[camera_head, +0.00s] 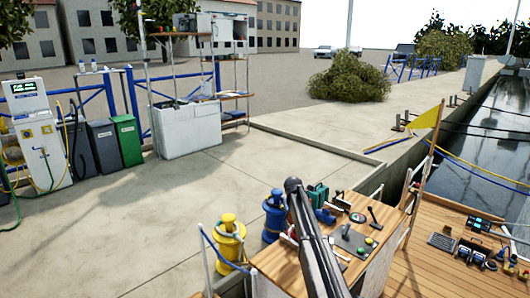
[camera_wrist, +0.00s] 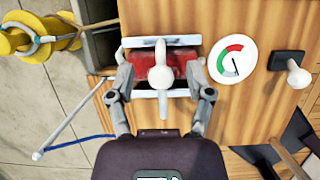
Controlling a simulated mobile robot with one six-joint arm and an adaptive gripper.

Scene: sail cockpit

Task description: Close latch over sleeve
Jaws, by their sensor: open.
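In the wrist view a red block (camera_wrist: 184,72), which may be the sleeve, sits between two pale metal bars on the wooden panel. A white lever with a rounded end (camera_wrist: 160,78), which may be the latch, lies across its middle. My gripper (camera_wrist: 161,90) is open, with one finger on each side of the lever and the lower bar. I cannot tell whether the fingers touch anything. In the head view my dark arm reaches down over the wooden console (camera_head: 268,262) and hides most of this spot.
A round gauge (camera_wrist: 233,60) and a black-based knob (camera_wrist: 293,72) are to the right. A pale rod (camera_wrist: 72,118) and a yellow bollard (camera_wrist: 35,42) are to the left. The head view shows yellow (camera_head: 229,240) and blue (camera_head: 273,215) bollards beside the console. Open pavement lies beyond.

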